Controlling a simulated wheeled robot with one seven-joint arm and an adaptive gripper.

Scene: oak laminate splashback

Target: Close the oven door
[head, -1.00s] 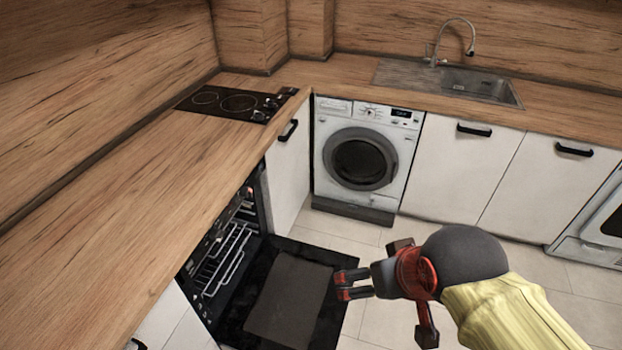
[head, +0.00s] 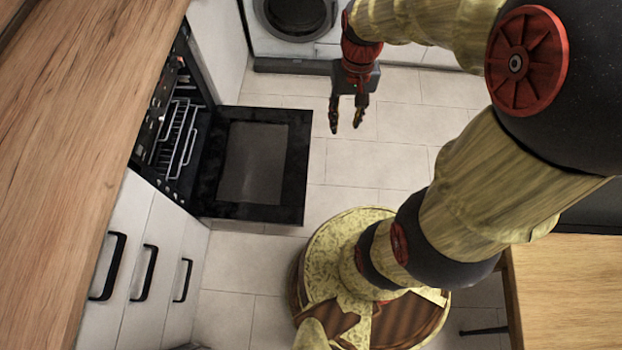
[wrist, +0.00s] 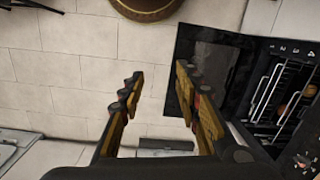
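The oven (head: 178,135) is set in the counter run at the left of the head view, with wire racks showing inside. Its black door (head: 296,165) is folded down flat, fully open, with a dark glass pane in the middle. My gripper (head: 347,130) points down to the right of the door's outer edge, apart from it. In the wrist view the fingers (wrist: 158,95) are spread with only floor between them. The oven door (wrist: 190,50) is beside the right finger there, and part of it is hidden behind that finger.
The wooden counter (head: 85,110) runs along the left above white drawers (head: 140,260) with black handles. A washing machine (head: 325,50) stands at the back. A wooden table (head: 570,290) is at the lower right. Tiled floor (head: 340,165) is clear beside the door.

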